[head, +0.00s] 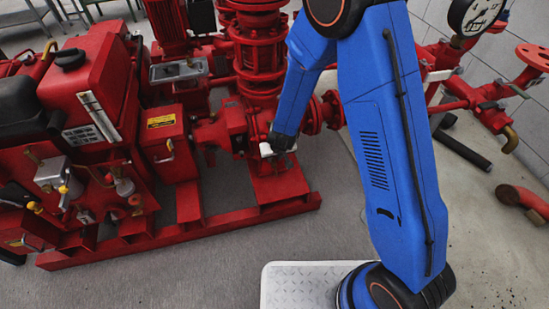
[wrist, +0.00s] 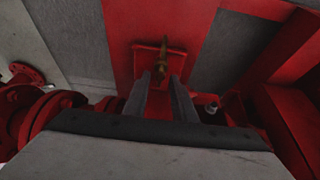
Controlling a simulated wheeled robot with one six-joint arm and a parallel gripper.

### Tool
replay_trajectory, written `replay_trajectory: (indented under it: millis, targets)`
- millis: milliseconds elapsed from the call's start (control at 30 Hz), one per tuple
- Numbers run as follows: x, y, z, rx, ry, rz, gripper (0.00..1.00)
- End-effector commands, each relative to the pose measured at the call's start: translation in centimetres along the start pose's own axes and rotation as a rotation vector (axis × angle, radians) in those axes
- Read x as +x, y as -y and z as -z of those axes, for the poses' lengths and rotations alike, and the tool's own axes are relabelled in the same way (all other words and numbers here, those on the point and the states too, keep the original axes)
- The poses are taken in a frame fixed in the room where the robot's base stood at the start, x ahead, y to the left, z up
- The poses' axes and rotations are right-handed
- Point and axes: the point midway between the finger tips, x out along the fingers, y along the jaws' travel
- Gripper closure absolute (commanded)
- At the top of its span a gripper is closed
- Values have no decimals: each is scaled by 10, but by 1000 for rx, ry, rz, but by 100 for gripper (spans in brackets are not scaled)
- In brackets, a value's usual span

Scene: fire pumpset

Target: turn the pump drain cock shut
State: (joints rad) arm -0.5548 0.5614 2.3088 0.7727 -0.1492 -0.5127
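The pump drain cock (wrist: 162,58) is a small brass-coloured fitting on a red part, seen in the wrist view just above centre. Its narrow body lies roughly along the picture's vertical. My gripper (wrist: 162,75) has two grey fingers, apart, with their tips near the cock's lower end, one to each side in the picture. I see a gap between them and cannot tell whether either touches the cock. In the head view my gripper end (head: 268,149) is at the pump's foot, and the cock is hidden there.
The red pumpset (head: 185,225) stands on a red base frame left of my arm. Red flanged pipe (wrist: 45,110) is close on the left in the wrist view, and a red beam (wrist: 290,110) on the right. Grey floor (head: 190,280) is clear in front of the frame.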

Motion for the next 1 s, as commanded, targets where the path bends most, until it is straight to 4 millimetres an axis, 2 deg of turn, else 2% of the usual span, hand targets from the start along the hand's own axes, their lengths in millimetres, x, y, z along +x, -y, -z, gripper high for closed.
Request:
replay_trajectory:
  millis: [367, 467, 1000]
  targets:
    - [2, 0, 0, 0, -1, 0, 76]
    - [2, 0, 0, 0, -1, 0, 100]
    - [2, 1, 0, 39, -1, -15, 100]
